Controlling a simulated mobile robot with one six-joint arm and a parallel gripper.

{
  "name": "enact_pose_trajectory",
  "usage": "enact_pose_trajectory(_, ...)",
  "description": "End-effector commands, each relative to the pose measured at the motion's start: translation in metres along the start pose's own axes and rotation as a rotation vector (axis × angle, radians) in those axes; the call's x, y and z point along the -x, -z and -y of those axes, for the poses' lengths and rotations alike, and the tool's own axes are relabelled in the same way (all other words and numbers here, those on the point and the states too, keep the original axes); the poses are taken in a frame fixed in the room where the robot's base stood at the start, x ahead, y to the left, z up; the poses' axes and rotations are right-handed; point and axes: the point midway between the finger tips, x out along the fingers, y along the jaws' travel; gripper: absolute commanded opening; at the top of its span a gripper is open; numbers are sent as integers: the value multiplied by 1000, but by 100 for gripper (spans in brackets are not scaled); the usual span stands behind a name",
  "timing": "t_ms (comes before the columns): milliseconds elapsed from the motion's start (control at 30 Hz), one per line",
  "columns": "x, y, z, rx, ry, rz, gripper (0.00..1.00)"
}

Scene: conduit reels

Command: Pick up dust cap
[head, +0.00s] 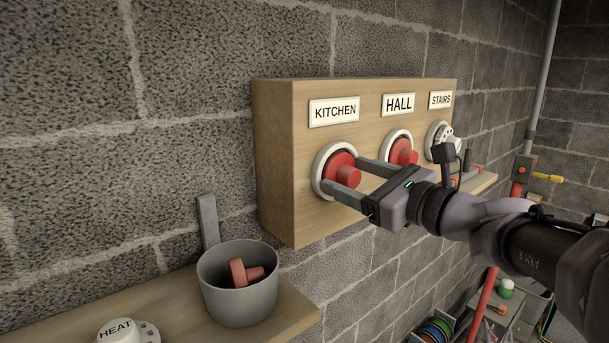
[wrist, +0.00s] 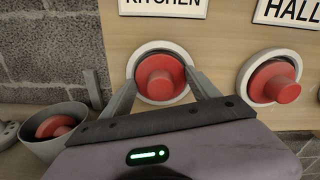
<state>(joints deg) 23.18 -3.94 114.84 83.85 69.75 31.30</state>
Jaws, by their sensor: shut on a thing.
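A red dust cap (head: 347,174) sits in the white ring (head: 321,165) under the KITCHEN label on the wooden box. It also shows in the wrist view (wrist: 158,84). My gripper (head: 342,171) has one finger on each side of this cap and is shut on it. In the wrist view its fingertips reach the ring at the cap's sides. A second red dust cap (head: 403,151) sits in the ring under HALL. Another red cap (head: 243,272) lies in the grey cup, its lower part hidden by the cup's rim.
The wooden box (head: 272,170) is fixed to the block wall. The grey cup (head: 240,305) stands on a shelf at lower left, beside a white HEAT dial (head: 116,332). A white socket (head: 441,135) is under STAIRS. A red pipe (head: 519,178) stands at right.

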Motion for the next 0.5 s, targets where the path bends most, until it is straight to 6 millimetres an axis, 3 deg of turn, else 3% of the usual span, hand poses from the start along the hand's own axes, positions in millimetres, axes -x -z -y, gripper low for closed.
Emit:
enact_pose_trajectory(167,17,-16,5,5,4,1,32)
enact_pose_trajectory(500,108,-59,18,3,7,-1,32)
